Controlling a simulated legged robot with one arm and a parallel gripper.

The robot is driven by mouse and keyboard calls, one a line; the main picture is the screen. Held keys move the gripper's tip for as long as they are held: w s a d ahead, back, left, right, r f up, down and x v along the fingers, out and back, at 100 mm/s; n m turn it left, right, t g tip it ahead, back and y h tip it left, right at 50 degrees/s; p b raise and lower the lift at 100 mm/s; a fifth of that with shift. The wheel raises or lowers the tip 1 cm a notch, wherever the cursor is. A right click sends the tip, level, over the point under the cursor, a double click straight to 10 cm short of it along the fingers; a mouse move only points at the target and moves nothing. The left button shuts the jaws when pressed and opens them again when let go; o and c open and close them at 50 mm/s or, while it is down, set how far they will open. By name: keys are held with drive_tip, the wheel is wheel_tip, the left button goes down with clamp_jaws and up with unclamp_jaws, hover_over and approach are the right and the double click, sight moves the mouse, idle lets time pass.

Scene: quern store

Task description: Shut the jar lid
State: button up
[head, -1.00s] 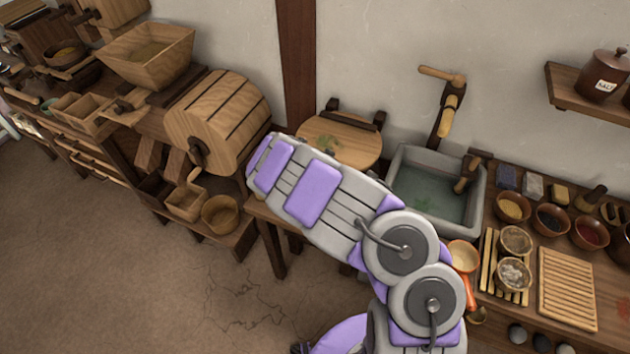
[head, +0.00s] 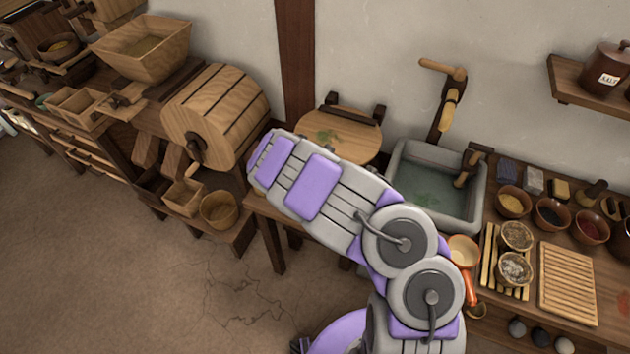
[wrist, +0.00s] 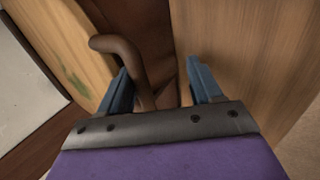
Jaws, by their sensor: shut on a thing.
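A round wooden lid (head: 345,139) with a green leaf mark and a dark hinge bar at its back edge is in the middle of the head view, behind my arm. In the wrist view a wooden face with a green mark (wrist: 70,75) is at the left, and it looks like the same lid. My gripper (wrist: 165,92) has its two blue fingers around a bent dark brown handle (wrist: 128,58), shut on it. The handle lies nearer the left finger. In the head view my gripper is hidden behind my arm. A jar body under the lid is not visible.
A wooden drum (head: 213,118) stands left of the lid. A stone basin (head: 470,200) with water is at its right. A brown salt jar (head: 606,70) sits on a wall shelf. A wooden panel (wrist: 235,60) is close to the right finger. Floor at front left is clear.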

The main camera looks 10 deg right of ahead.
drive_tip(key=shift+a, duration=0.2)
drive_tip(key=shift+a+r, duration=0.1)
drive_tip(key=p+v, duration=0.5)
drive_tip(key=v, duration=1.2)
